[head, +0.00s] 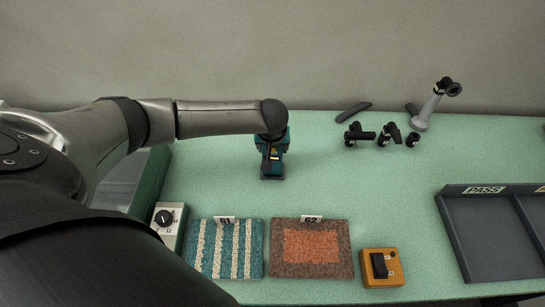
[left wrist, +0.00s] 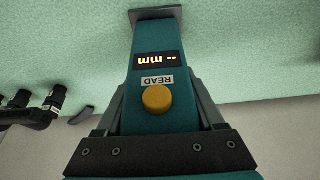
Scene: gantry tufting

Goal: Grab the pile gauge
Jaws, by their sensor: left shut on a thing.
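The pile gauge (head: 271,168) is a teal upright device with a dark foot, at the middle of the green table in the head view. In the left wrist view the gauge (left wrist: 147,85) shows a lit display reading "-- mm", a READ label and a round yellow button. My left gripper (head: 272,139) reaches down over it from above and is shut on its body, with a finger along each side. I cannot tell whether its foot touches the table. My right gripper is not in view.
Black fittings (head: 384,136) and a grey stand (head: 425,112) are behind right. A PASS tray (head: 455,232) is far right.

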